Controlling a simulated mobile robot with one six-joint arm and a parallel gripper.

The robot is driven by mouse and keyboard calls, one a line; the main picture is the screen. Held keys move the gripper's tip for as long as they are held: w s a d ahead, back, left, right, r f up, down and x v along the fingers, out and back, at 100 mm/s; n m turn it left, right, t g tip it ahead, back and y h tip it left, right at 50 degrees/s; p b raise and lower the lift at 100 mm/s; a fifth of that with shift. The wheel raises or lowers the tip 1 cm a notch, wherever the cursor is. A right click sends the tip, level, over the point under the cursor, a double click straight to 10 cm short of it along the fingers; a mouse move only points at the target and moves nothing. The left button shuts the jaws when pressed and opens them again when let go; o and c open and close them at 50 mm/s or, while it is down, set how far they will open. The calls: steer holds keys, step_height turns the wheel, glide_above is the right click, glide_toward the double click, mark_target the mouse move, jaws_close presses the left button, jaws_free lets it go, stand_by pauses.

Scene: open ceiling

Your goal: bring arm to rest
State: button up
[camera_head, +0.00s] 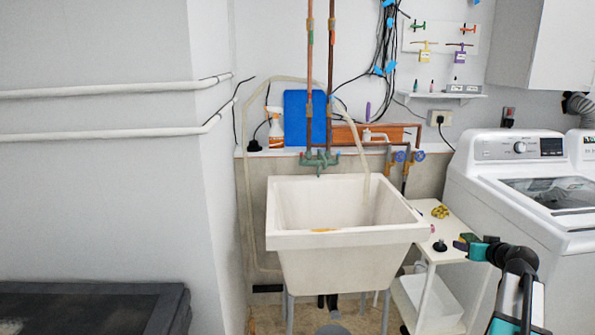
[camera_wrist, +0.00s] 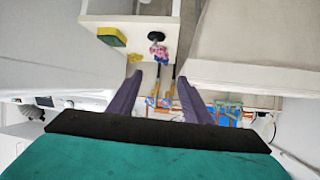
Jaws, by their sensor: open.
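My gripper is at the end of my arm, at the lower right of the head view (camera_head: 464,243), beside the small white side table and in front of the washing machine. In the wrist view its two dark fingers (camera_wrist: 160,88) stand well apart. Nothing shows held between them. The gripper is open and empty.
A white utility sink (camera_head: 350,238) stands left of the side table (camera_head: 452,256). A small black item (camera_head: 440,246) and a yellow item (camera_head: 440,212) lie on that table. A washing machine (camera_head: 470,190) is at the right. A dark flat-topped object (camera_head: 90,300) is lower left.

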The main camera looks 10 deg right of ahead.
steer(key=w+a+f+n+g+y, duration=0.15)
steer(key=w+a+f, duration=0.35)
steer(key=a+f, duration=0.65)
steer(key=s+a+f+n+g+y+p, duration=0.1)
steer(key=s+a+f+n+g+y, duration=0.2)
steer(key=a+f, duration=1.1)
steer(key=s+a+f+g+y+p, duration=0.1)
steer(key=s+a+f+g+y, duration=0.2)
steer(key=a+f, duration=1)
steer(key=s+a+f+g+h, duration=0.1)
steer(key=s+a+f+g, duration=0.1)
steer(key=s+a+f, duration=0.4)
steer(key=s+a+f+n+g+p, duration=0.1)
steer(key=s+a+f+g, duration=0.15)
steer(key=s, duration=0.55)
steer(key=s+a+f+g+h, duration=0.1)
steer(key=s+a+f, duration=0.2)
steer(key=s+a, duration=0.3)
steer(key=s+d+f+m+g+h, duration=0.1)
steer(key=s+d+g, duration=0.1)
steer(key=s, duration=0.7)
steer(key=s+d+m+g+h, duration=0.1)
steer(key=s+g+h, duration=0.1)
steer(key=s, duration=0.7)
steer(key=shift+s+d+f+m+g, duration=0.35)
steer(key=shift+s+f+g, duration=0.05)
steer(key=shift+g, duration=0.1)
